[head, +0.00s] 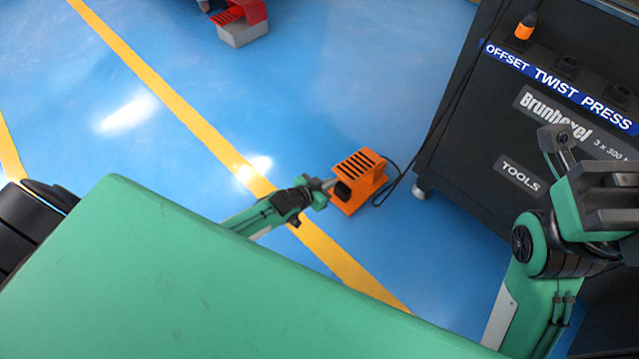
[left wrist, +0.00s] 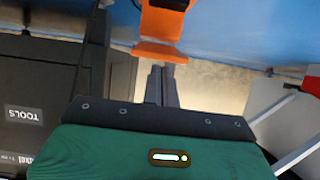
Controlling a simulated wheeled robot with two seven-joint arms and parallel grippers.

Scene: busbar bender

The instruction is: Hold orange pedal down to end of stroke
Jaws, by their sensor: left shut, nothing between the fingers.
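The orange pedal (head: 366,169) stands on the blue floor in the head view, with a black slotted top and a dark part on the side facing my arm. My left gripper (head: 328,185) reaches it from the left, fingers shut and empty, tips at its near side. In the left wrist view the pedal (left wrist: 161,25) is at the top, and its orange plate (left wrist: 160,50) lies just beyond the shut fingertips (left wrist: 161,69). I cannot tell whether they touch it or how far it is pressed. My right gripper (head: 600,195) is at the right, away from the pedal.
A dark machine cabinet (head: 480,135) on casters stands right of the pedal, with a black cable between them. A yellow floor line (head: 190,100) runs past the pedal. A red and grey object (head: 240,25) stands at the top. The floor left of the pedal is mostly clear.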

